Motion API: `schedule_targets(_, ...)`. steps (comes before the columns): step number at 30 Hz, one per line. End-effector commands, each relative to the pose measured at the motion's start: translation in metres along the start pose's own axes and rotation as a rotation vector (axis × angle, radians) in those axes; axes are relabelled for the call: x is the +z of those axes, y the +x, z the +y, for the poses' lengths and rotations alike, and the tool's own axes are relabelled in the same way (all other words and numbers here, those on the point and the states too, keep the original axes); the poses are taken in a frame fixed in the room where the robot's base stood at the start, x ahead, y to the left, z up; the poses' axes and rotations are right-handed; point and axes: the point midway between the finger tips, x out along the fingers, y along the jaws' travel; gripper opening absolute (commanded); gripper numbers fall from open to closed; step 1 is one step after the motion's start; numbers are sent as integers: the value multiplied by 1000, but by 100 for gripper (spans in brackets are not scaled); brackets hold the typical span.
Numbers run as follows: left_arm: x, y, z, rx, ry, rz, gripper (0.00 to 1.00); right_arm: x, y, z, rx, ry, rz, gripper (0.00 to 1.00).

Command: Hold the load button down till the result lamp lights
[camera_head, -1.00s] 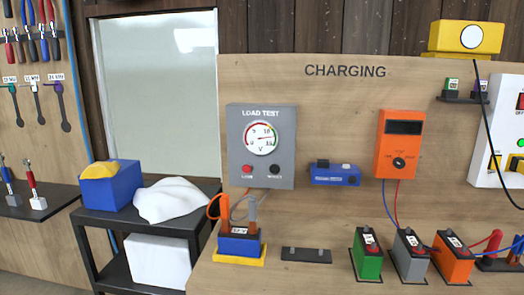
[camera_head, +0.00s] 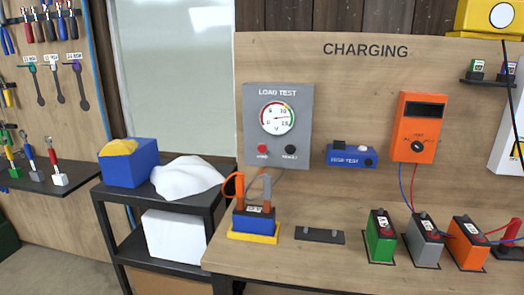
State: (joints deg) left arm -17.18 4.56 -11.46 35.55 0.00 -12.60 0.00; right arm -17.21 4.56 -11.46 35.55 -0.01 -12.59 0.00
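The grey load test box (camera_head: 278,125) is mounted on the wooden charging board. Its round dial (camera_head: 277,118) has a needle pointing to the right side of the scale. The red load button (camera_head: 262,149) is at its lower left. A dark round result lamp (camera_head: 290,149) is at its lower right and looks unlit. Neither of my grippers is in view.
A blue tester (camera_head: 351,156) and an orange multimeter (camera_head: 416,128) are on the board. Green (camera_head: 380,236), grey (camera_head: 424,240) and orange (camera_head: 467,243) batteries stand on the bench. An empty black holder (camera_head: 319,235) lies between. A black cart (camera_head: 150,205) stands at left with a blue bin and white cloth.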

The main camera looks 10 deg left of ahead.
Motion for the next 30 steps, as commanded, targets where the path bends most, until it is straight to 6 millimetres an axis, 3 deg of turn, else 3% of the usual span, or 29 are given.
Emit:
schedule_targets(6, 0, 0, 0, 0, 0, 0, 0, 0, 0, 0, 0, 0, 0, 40)
schedule_targets(30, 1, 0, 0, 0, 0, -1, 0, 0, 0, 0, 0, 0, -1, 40)
